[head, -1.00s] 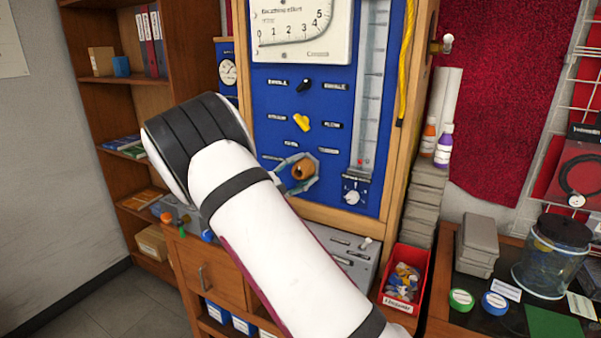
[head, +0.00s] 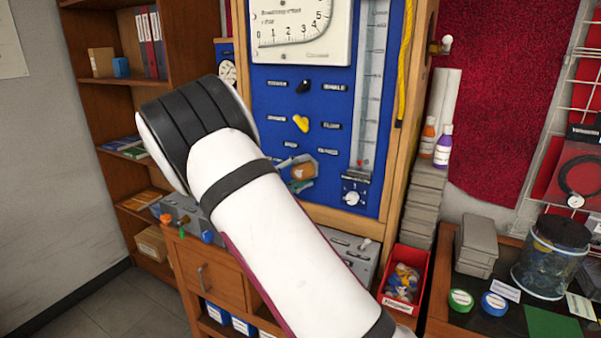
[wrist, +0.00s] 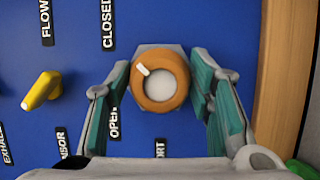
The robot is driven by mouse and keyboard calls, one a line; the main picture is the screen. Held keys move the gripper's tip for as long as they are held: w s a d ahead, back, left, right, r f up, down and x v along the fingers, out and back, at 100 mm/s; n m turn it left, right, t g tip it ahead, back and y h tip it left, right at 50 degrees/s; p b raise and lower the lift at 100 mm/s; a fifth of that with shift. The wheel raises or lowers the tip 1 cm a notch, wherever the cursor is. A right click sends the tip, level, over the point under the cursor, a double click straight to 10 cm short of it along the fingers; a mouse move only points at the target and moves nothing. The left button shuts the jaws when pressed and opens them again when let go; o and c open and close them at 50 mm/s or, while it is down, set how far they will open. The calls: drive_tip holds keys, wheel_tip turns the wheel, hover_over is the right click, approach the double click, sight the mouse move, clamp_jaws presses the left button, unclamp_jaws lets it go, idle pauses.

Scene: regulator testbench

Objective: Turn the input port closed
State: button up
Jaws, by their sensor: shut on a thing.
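The input port (wrist: 162,98) is an orange ring with a pale centre and a grey hexagonal collar on the blue panel (wrist: 210,25). A white mark on the ring points to the upper left in the wrist view. A CLOSED label (wrist: 107,25) is at the upper left of the port and an OPEN label (wrist: 113,122) at its lower left. My gripper (wrist: 161,75) is shut on the port, with one teal finger on each side. In the head view the port (head: 302,171) shows just past my arm, which hides most of the gripper.
A yellow knob (wrist: 41,91) is left of the port in the wrist view. A wooden frame edge (wrist: 273,80) stands close on the right. In the head view, a small dial (head: 354,192) is right of the port and a grey console (head: 345,250) below.

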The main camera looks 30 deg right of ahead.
drive_tip(key=shift+f, duration=0.15)
drive_tip(key=o, duration=1.1)
drive_tip(key=shift+c, duration=0.2)
drive_tip(key=s+a, duration=0.2)
drive_tip(key=a, duration=0.9)
drive_tip(key=shift+s+a, duration=0.15)
drive_tip(key=shift+a, duration=0.2)
